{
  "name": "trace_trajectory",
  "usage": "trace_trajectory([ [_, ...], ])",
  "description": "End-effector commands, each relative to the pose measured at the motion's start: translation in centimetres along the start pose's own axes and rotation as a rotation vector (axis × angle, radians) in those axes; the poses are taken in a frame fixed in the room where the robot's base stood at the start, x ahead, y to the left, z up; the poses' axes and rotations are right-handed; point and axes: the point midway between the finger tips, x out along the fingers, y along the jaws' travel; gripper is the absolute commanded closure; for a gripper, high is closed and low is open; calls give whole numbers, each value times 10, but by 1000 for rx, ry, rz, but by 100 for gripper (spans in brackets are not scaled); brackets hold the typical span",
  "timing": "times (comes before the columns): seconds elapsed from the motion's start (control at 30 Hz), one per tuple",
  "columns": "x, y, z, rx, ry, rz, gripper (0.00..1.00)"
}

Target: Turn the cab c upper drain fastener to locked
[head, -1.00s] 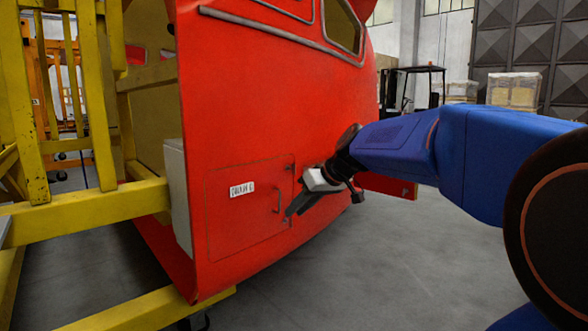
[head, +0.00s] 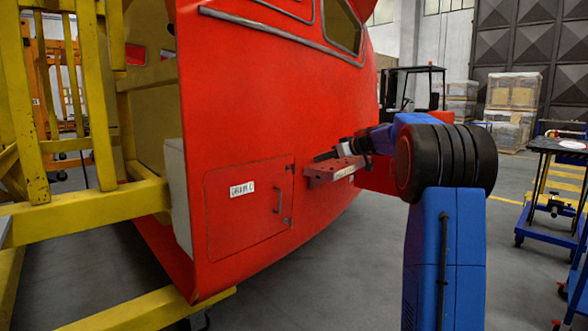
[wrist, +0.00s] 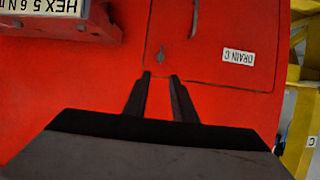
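The red drain panel (head: 235,215) with a "DRAIN C" label sits in the red cab side; the label also shows in the wrist view (wrist: 238,57). The upper fastener (wrist: 162,55) is a small dark grey piece near the panel's corner, upright in the wrist picture. It is very small in the head view, and I cannot tell its locked state. My gripper (wrist: 159,76) is open and empty, with red surface showing between its fingers. In the wrist picture its tips lie just below the fastener; contact is not visible. In the head view my gripper (head: 325,156) is at the panel's upper right.
A red block (head: 334,172) with a label juts from beside the panel, close below my gripper; the wrist view shows its "HEX 5 6 N" label. A handle (head: 279,201) is on the panel. Yellow frames (head: 90,210) stand left.

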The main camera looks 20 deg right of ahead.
Motion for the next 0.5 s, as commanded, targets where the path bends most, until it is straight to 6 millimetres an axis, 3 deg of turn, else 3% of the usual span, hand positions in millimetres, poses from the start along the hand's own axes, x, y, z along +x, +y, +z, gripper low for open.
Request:
trace_trajectory([
  [0.5,81,-2,0,0,-1,-3,76],
])
